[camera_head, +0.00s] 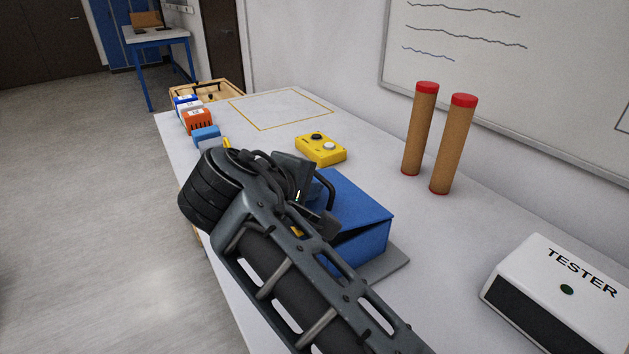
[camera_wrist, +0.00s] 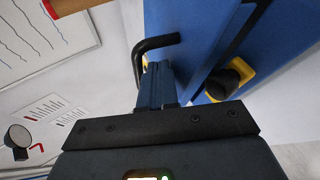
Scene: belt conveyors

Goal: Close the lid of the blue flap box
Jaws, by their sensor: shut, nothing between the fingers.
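The blue flap box (camera_head: 362,250) stands on a grey plate (camera_head: 392,267) on the table. Its blue lid (camera_head: 355,205) is tilted down nearly shut, with a narrow dark wedge of gap between lid and body. The lid also shows in the wrist view (camera_wrist: 195,25), with the dark gap beside it. A black bent handle (camera_wrist: 155,44) is on the lid. My gripper (camera_wrist: 158,80) is shut and empty, its fingertips at the lid near the handle; whether they touch it I cannot tell. My arm hides the box's left side in the head view.
A yellow button box (camera_head: 321,149) lies behind the blue box. Two brown red-capped tubes (camera_head: 420,130) stand to the right. A white tester (camera_head: 560,290) is at the front right. Small boxes (camera_head: 197,120) and a wooden tray (camera_head: 225,90) are at the far left.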

